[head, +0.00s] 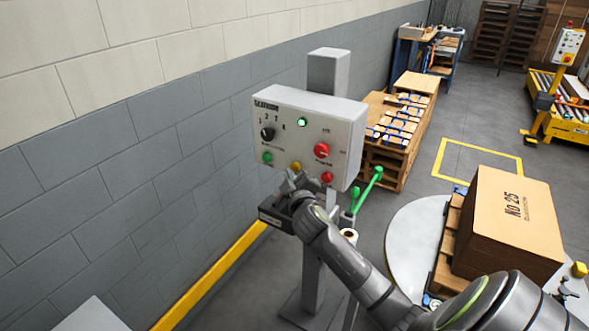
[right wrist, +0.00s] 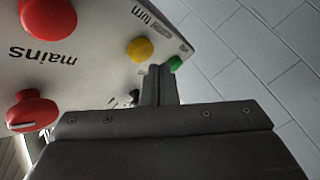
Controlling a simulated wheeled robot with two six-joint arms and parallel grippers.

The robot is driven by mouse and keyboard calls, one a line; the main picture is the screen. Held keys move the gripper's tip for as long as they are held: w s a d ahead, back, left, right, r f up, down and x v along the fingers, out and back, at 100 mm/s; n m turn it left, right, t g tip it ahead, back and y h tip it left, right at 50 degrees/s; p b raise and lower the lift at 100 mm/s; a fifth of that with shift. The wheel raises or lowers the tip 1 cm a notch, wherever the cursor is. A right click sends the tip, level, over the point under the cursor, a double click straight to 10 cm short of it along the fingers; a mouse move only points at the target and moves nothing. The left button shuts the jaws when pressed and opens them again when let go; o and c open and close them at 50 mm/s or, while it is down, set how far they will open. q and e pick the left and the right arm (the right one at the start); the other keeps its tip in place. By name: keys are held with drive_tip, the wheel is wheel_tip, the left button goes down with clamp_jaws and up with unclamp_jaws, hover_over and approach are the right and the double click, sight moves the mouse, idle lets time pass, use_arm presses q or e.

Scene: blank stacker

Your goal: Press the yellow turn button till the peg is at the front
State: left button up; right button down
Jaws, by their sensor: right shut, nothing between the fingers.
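The yellow turn button (head: 295,167) is on the lower edge of a light grey control box (head: 345,120) on a post. It also shows in the right wrist view (right wrist: 140,50), beside the word "turn". My right gripper (head: 294,182) is shut and empty, its tips just below the yellow button; I cannot tell whether they touch. In the right wrist view its fingers (right wrist: 159,80) point between the yellow and green buttons. A small yellow knob (head: 580,269) stands by the round turntable (head: 405,232); I cannot tell whether it is the peg. My left gripper is not in view.
Red buttons (head: 321,150) and a green button (head: 267,158) sit near the yellow one. A large carton (head: 512,225) rests on a pallet on the turntable. A green lever (head: 368,188) stands right of the post. The block wall is close on the left.

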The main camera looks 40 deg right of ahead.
drive_tip(key=shift+d, duration=0.15)
drive_tip(key=shift+w+d, duration=0.15)
drive_tip(key=shift+d, duration=0.1)
